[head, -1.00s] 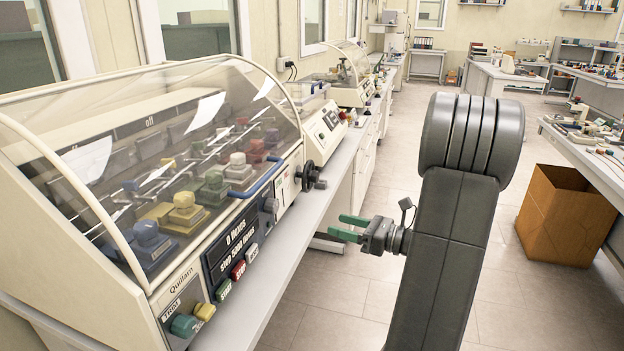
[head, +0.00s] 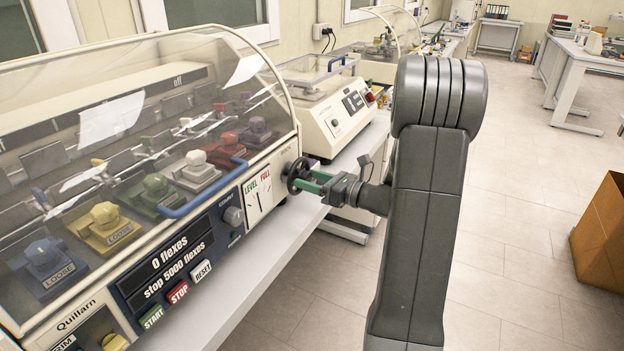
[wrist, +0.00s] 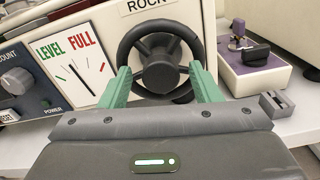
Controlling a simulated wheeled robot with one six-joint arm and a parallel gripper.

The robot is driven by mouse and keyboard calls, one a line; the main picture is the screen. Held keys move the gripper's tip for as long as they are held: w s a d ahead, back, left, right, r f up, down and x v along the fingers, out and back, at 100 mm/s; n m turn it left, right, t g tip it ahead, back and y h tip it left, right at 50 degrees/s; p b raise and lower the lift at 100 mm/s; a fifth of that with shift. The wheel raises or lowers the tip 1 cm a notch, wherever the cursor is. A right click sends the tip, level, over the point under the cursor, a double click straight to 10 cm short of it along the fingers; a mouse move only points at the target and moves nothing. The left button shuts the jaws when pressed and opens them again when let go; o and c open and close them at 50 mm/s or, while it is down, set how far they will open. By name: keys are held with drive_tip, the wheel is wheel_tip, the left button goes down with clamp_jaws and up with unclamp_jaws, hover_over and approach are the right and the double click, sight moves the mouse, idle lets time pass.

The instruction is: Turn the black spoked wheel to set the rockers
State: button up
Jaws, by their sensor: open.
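The black spoked wheel (wrist: 160,64) is on the machine's cream end panel, under a label partly cut off that reads "ROCK". In the head view the wheel (head: 294,176) is partly covered by my gripper (head: 308,184). In the wrist view my gripper (wrist: 160,72) is open, with one green finger at each side of the wheel's lower half. I cannot tell whether the fingers touch the rim.
The machine's front panel (head: 170,262) reads "0 flexes" and has START, STOP and RESET buttons. A blue hood handle (head: 205,190) is near the wheel. A purple-topped box (wrist: 253,72) stands right of the wheel. The floor to the right is clear up to a brown bin (head: 603,225).

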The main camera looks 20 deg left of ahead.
drive_tip(key=c, duration=1)
drive_tip(key=shift+f+n+b, duration=0.1)
drive_tip(key=shift+n+b, duration=0.3)
drive_tip(key=shift+b, duration=0.15)
drive_tip(key=n+b, duration=0.2)
drive_tip(key=shift+f+b, duration=0.15)
drive_tip(key=shift+b, duration=0.15)
drive_tip(key=n+b, duration=1.3)
drive_tip(key=b, duration=0.3)
drive_tip(key=shift+b, duration=0.3)
drive_tip(key=shift+r+n, duration=0.2)
drive_tip(key=shift+n, duration=0.1)
